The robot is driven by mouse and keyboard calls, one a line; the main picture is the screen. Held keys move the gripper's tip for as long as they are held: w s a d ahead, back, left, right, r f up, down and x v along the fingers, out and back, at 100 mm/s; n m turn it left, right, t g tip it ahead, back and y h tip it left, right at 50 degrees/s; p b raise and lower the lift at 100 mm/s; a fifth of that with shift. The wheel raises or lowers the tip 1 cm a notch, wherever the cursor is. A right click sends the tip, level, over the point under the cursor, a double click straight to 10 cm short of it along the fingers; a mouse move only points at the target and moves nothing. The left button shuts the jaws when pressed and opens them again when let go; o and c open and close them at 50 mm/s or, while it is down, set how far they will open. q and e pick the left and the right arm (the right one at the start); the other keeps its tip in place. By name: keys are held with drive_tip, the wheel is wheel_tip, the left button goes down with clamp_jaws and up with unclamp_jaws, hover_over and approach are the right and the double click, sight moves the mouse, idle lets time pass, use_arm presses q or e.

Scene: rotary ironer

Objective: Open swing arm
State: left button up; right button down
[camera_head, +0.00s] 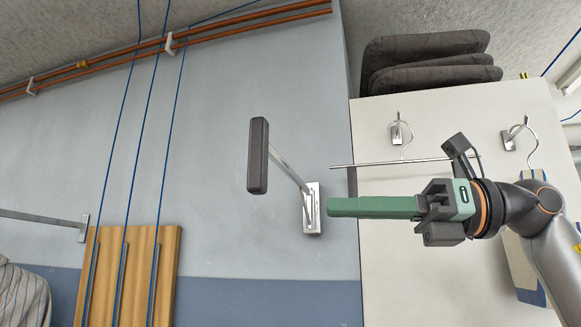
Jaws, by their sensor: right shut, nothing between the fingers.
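The swing arm appears to be the metal rod (289,168) that juts out from a shiny bracket (312,208) on the grey-blue wall. A black upright grip or pad (258,156) is at its free end. My right gripper (331,207) comes in from the right with its green fingers closed together and empty. Its fingertips are just right of the bracket in the picture and apart from the black grip. Whether the fingertips touch the wall or bracket cannot be told. My left gripper is not in view.
A thin hanger rod (400,161) and wall hooks (396,133) are on the white panel (450,280) behind my right gripper. Dark cushions (430,62) lie above it. Another metal rod (40,218) and a wooden board (128,272) are at left. The wall around the black grip is clear.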

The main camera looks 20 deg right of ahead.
sight(265, 167)
drive_tip(key=s+d+r+t+h, duration=0.2)
drive_tip(key=s+d+r+t, duration=0.1)
drive_tip(key=s+d+r, duration=0.2)
use_arm(q)
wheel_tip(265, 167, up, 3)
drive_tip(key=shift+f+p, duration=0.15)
drive_tip(key=shift+p, duration=1.1)
use_arm(e)
drive_tip(key=x, duration=1.4)
drive_tip(key=shift+s, duration=0.1)
drive_tip(key=shift+s+a, duration=0.1)
